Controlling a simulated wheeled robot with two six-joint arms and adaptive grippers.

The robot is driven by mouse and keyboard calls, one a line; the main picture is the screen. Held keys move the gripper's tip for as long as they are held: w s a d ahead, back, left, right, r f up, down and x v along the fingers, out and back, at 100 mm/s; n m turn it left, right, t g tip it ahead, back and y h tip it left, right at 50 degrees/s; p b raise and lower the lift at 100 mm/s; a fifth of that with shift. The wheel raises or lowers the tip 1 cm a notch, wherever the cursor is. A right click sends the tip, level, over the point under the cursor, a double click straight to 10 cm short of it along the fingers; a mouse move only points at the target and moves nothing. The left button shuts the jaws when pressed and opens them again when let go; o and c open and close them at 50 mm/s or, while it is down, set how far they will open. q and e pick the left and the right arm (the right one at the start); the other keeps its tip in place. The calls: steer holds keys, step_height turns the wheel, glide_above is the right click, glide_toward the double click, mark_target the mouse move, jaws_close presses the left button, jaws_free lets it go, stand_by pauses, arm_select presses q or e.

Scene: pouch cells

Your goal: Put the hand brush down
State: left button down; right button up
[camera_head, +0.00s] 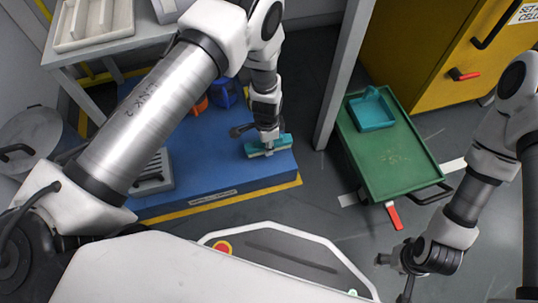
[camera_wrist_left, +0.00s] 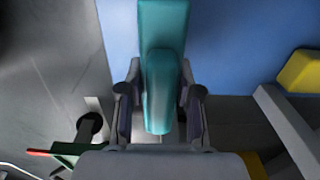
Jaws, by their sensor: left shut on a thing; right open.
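The teal hand brush (camera_head: 280,143) is in my left gripper (camera_head: 267,136), over the right front part of the blue platform (camera_head: 235,176). I cannot tell whether the brush touches the platform. In the left wrist view the brush (camera_wrist_left: 163,40) runs lengthwise between the two fingers of the left gripper (camera_wrist_left: 160,105), which are shut on its handle. Blue surface (camera_wrist_left: 230,50) lies behind it, with grey floor to the left. My right gripper (camera_head: 393,272) is open and empty at the lower right of the head view, over the floor.
A green cart (camera_head: 398,168) with a red pedal carries a teal dustpan (camera_head: 371,113). A grey post (camera_head: 343,75) stands between cart and platform. Orange and dark blue items (camera_head: 225,93) and a grey case (camera_head: 153,178) sit on the platform. A yellow cabinet (camera_head: 420,50) stands behind.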

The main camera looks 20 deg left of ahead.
arm_select(q)
steer(key=shift+w+f+b, duration=0.65)
steer(key=shift+w, duration=0.3)
step_height(320, 180, down, 3)
steer(key=shift+r+b, duration=0.2)
steer(key=shift+b, duration=1)
steer(key=shift+r, duration=0.25)
steer(key=shift+f, duration=0.2)
steer(key=c, duration=0.8)
jaws_free()
arm_select(e)
steer(key=f, duration=0.4)
steer(key=shift+w+d+f, duration=0.1)
steer(key=shift+w+f, duration=0.05)
steer(key=shift+w, duration=0.05)
arm_select(q)
steer(key=shift+r, duration=0.15)
step_height(320, 180, up, 12)
steer(key=p, duration=0.9)
steer(key=shift+r, duration=0.1)
steer(key=shift+s, duration=0.1)
arm_select(e)
step_height(320, 180, up, 8)
steer(key=shift+s, duration=0.25)
